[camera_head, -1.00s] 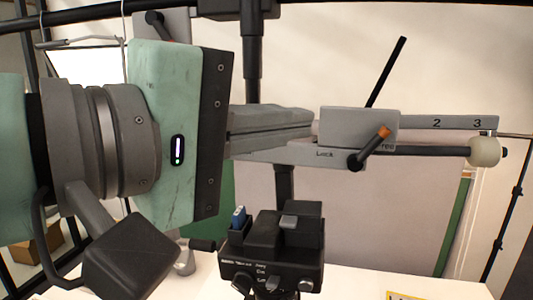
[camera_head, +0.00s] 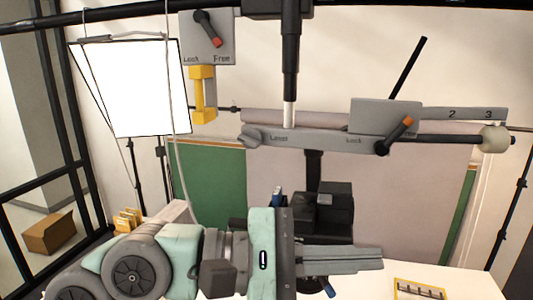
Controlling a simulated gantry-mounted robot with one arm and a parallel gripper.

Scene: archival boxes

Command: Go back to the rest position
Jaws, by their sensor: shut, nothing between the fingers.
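My gripper (camera_head: 378,259) is in the lower middle of the head view, pointing to the right. Its long grey fingers lie together with nothing between them. The mint-green and grey arm (camera_head: 180,250) reaches in from the lower left. The gripper is in front of a black device (camera_head: 325,205) with knobs and hides its lower part. It is below the grey horizontal bar and apart from it.
A grey bar with a Lock/Free lever (camera_head: 385,117) spans the upper right. Another lever box (camera_head: 207,37) hangs at the top. A white table (camera_head: 465,282) holds a yellow-edged item (camera_head: 418,289). A cardboard box (camera_head: 49,233) is at far left.

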